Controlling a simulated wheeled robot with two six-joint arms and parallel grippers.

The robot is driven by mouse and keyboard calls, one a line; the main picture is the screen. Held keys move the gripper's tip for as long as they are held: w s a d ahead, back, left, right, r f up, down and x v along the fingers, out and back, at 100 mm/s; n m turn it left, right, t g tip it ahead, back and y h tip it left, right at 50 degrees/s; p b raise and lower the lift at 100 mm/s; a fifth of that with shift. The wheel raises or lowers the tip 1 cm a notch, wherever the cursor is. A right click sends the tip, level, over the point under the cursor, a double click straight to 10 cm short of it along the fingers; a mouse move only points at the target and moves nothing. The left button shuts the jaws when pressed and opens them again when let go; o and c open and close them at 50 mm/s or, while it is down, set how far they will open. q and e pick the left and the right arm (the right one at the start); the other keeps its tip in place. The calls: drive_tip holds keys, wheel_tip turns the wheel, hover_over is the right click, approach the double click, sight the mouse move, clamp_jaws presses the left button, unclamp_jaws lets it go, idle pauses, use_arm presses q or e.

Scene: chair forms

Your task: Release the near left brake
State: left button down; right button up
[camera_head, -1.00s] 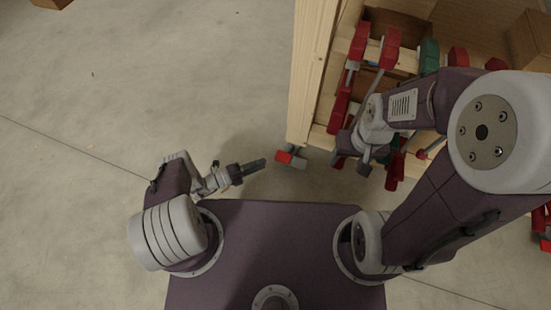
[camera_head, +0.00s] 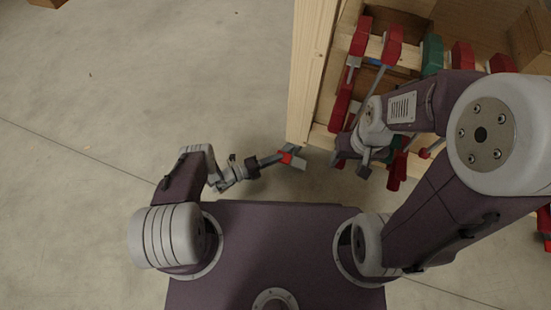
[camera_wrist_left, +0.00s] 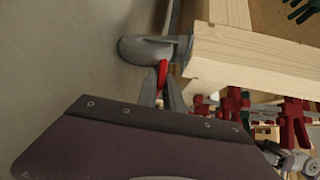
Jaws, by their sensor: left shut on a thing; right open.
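The near left brake is a small red lever on a grey caster (camera_head: 298,163) at the near left corner of the wooden cart. In the left wrist view the red brake lever (camera_wrist_left: 162,72) sits between the fingers of my left gripper (camera_wrist_left: 162,82), beside the grey caster wheel (camera_wrist_left: 146,48). In the head view my left gripper (camera_head: 284,156) reaches in from the left and is shut on the red brake lever (camera_head: 286,158). My right gripper (camera_head: 352,163) is open near the cart's front edge, partly hidden by its own arm.
The wooden cart (camera_head: 311,75) fills the upper right and holds several red and green clamps (camera_head: 392,47), with a cardboard box (camera_head: 535,35) at its right. Another red part (camera_head: 545,228) is at the right edge.

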use_arm(q)
drive_tip(key=shift+r+m+y+p, duration=0.3)
drive_tip(key=shift+r+p, duration=0.3)
drive_tip(key=shift+p, duration=0.1)
drive_tip(key=shift+d+p, duration=0.1)
drive_tip(key=shift+p, duration=0.2)
drive_tip(key=shift+f+m+y, duration=0.2)
drive_tip(key=shift+m+y, duration=0.1)
drive_tip(key=c, duration=1.5)
unclamp_jaws()
drive_tip(key=p+v, duration=0.3)
drive_tip(key=v, duration=0.6)
